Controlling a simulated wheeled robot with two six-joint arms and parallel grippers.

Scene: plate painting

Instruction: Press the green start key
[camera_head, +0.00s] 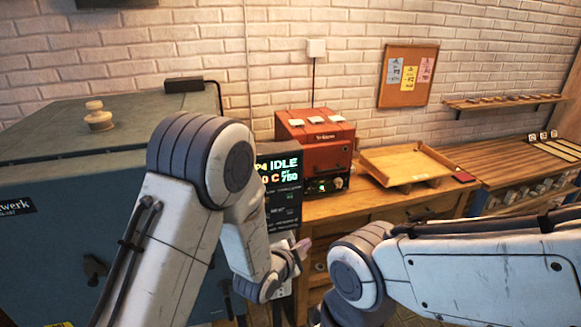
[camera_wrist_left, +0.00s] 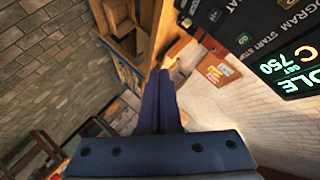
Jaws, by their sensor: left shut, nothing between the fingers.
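The dark control panel (camera_head: 279,190) stands beside the big blue-grey kiln and its display reads IDLE and 750. In the left wrist view the panel (camera_wrist_left: 292,20) fills the upper right, with START and STOP lettering. A small key with a green mark (camera_wrist_left: 243,38) shows near that lettering. My left gripper (camera_head: 303,248) is low in front of the panel, below its display. In the wrist view its fingers (camera_wrist_left: 163,78) are together and empty, apart from the key and to its left. In the head view my left arm hides part of the panel, and the key cannot be made out.
The kiln (camera_head: 60,190) fills the left. A red machine (camera_head: 318,140) and a wooden tray (camera_head: 405,165) stand on the wooden bench (camera_head: 330,207). My right arm crosses the lower right, its gripper out of sight. A slatted wooden counter (camera_head: 520,160) is at right.

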